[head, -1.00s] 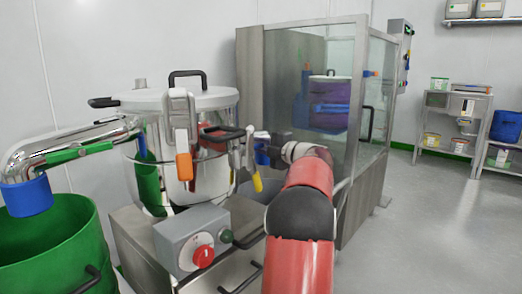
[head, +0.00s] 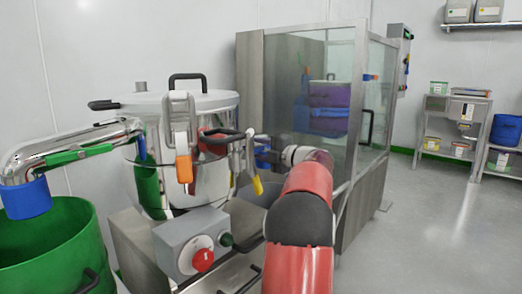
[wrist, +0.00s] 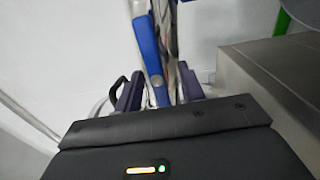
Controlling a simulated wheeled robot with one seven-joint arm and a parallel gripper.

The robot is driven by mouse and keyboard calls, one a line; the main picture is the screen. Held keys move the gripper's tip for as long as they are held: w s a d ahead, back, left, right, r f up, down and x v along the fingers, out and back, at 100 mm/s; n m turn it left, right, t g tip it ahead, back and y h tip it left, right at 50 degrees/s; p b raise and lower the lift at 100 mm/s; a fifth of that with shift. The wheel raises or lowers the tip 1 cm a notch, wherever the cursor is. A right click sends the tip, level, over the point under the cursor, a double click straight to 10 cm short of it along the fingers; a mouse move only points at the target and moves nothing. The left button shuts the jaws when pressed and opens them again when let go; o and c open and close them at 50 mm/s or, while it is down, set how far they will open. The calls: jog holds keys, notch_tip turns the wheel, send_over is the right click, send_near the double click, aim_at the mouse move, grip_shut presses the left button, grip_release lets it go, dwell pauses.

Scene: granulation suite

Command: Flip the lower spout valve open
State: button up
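A steel vessel (head: 212,140) with a pale lid stands at left centre in the head view. Its bent steel spout (head: 60,150) runs left to a blue end, with a green lever along it. My gripper (head: 270,157) is at the vessel's right side, partly hidden by my arm. In the wrist view my gripper (wrist: 160,93) has two dark purple fingers, apart. A long blue lever (wrist: 150,58) reaches between them, with a gap visible at its sides. Whether this lever belongs to the lower spout valve cannot be told. The fingertips' contact is unclear.
A green drum (head: 55,250) stands under the spout. A grey control box (head: 195,240) with a red knob is below the vessel. A glass-walled cabinet (head: 300,60) stands behind my arm; floor is free at right.

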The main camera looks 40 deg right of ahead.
jog(key=shift+s, duration=0.1)
jog(key=s, duration=0.7)
jog(key=shift+s+d, duration=0.3)
jog(key=shift+s, duration=0.05)
